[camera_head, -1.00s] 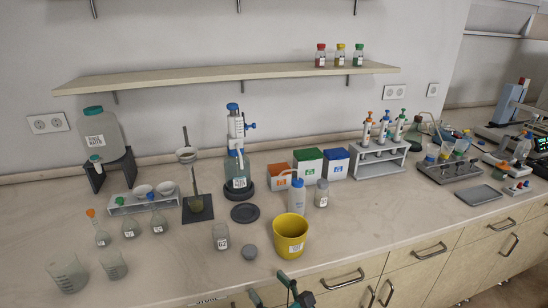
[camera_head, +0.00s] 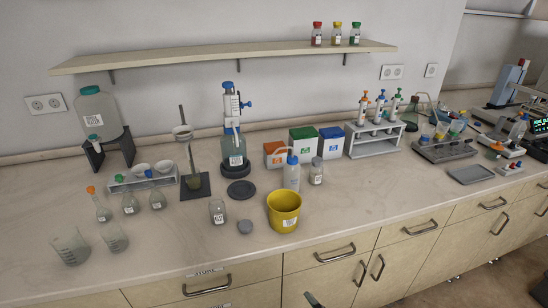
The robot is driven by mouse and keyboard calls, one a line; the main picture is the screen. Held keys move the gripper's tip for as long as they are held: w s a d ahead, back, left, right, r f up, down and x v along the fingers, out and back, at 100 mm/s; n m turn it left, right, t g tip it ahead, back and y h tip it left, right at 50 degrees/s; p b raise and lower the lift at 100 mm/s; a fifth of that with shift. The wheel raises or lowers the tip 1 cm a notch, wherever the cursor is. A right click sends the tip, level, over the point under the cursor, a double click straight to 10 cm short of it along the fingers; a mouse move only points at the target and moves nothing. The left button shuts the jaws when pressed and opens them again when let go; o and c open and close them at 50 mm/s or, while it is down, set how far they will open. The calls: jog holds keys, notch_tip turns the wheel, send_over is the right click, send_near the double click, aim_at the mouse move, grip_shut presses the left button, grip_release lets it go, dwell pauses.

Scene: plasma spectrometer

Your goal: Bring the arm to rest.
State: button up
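Only a small dark-green tip of my gripper (camera_head: 314,299) shows at the bottom edge of the head view, in front of the cupboard doors below the bench. The rest of my gripper and arm is out of the picture. Whether the fingers are open or shut is hidden, and I see nothing held. The tip shows below the bench front (camera_head: 330,235) in the picture, clear of the items on the worktop.
A yellow bucket (camera_head: 284,212) stands near the worktop's front edge, with a wash bottle (camera_head: 292,174) behind it. Flasks and beakers stand at the left. A pipette rack (camera_head: 375,146) stands right of the middle. Drawer handles (camera_head: 336,254) stick out below.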

jog(key=s+d+f+n+h, duration=0.2)
jog(key=s+d+n, duration=0.3)
jog(key=s, duration=0.3)
jog(key=s+d+f+n+h, duration=0.3)
jog(key=s+d+n, duration=0.15)
jog(key=s, duration=0.45)
jog(key=s+d+r+n+h, duration=0.1)
jog(key=s+r+n, duration=0.2)
jog(key=s+n, duration=0.4)
jog(key=s+d+r+n+h, duration=0.1)
jog(key=s+d+r+n, duration=0.1)
jog(key=s+n, duration=0.5)
jog(key=shift+s+r, duration=0.8)
jog(key=shift+s, duration=0.3)
